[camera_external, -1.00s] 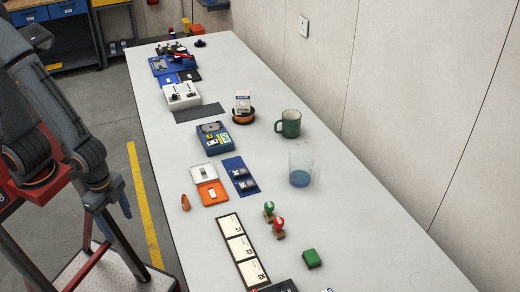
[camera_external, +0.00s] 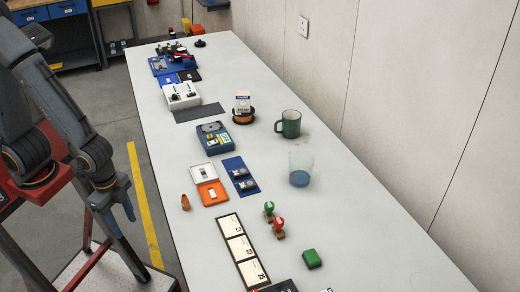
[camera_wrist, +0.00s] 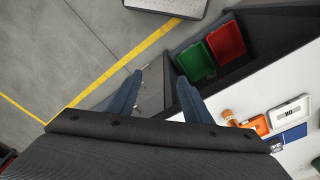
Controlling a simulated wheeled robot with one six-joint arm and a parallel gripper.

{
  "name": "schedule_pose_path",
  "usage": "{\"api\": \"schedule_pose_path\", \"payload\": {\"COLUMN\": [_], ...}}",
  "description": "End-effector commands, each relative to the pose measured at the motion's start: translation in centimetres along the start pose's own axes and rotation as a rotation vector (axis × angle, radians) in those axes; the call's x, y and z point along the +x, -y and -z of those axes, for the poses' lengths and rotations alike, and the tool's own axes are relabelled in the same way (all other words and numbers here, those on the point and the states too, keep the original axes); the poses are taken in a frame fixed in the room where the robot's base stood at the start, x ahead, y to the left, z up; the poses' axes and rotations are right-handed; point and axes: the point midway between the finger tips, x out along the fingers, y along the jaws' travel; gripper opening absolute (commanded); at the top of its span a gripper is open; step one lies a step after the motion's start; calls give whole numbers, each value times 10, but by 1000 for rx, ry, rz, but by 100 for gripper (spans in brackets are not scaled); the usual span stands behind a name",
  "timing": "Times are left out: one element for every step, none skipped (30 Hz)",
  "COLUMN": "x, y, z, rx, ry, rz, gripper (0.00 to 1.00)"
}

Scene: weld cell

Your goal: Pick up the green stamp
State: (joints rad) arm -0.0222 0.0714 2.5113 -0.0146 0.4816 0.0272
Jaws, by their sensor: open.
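The green stamp (camera_external: 268,210) appears to be the small upright piece with a green-and-white top on the table, right of the row of white cards. A similar piece with a red top (camera_external: 279,227) stands close in front of it. My gripper (camera_external: 124,208) hangs off the table's left side, well left of both and apart from everything. In the wrist view my gripper (camera_wrist: 157,88) has its two blue fingers spread, with only floor and a dark edge between them. I cannot make out the green stamp in the wrist view.
A green block (camera_external: 312,259) lies in front of the red-topped piece. A clear cup (camera_external: 300,170), green mug (camera_external: 288,124) and white cards (camera_external: 241,248) are nearby. An orange piece (camera_external: 185,202) lies near the left edge. Green (camera_wrist: 195,62) and red bins (camera_wrist: 226,42) show in the wrist view.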

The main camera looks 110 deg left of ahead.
Motion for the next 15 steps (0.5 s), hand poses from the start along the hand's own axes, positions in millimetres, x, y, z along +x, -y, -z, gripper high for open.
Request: {"api": "schedule_pose_path", "payload": {"x": [-2, -4, -6, -8, -9, -11, -12, -13, -15, -16, -16, -18, -18, -19, -19], "y": [7, 12, 21, 29, 39, 53, 64, 77, 94, 108, 122, 140, 154, 167, 184], "z": [22, 37, 60, 80, 100, 127, 146, 165, 190, 208, 224, 244, 258, 270, 285], "rx": [-6, -10, -11, -14, -15, -16, -15, -16, -16, -16, -15, -14, -12, -10, -8], "ry": [-14, -24, -40, -54, -69, -90, -105, -121, -144, -161, -177, -198, -213, -227, -246], "rz": [-4, -7, -11, -14, -16, -20, -22, -23, -23, -24, -23, -22, -20, -18, -14], "gripper": [45, 45, 45, 45, 45, 45, 45, 45, 45, 45, 45, 45, 45, 45, 45]}}
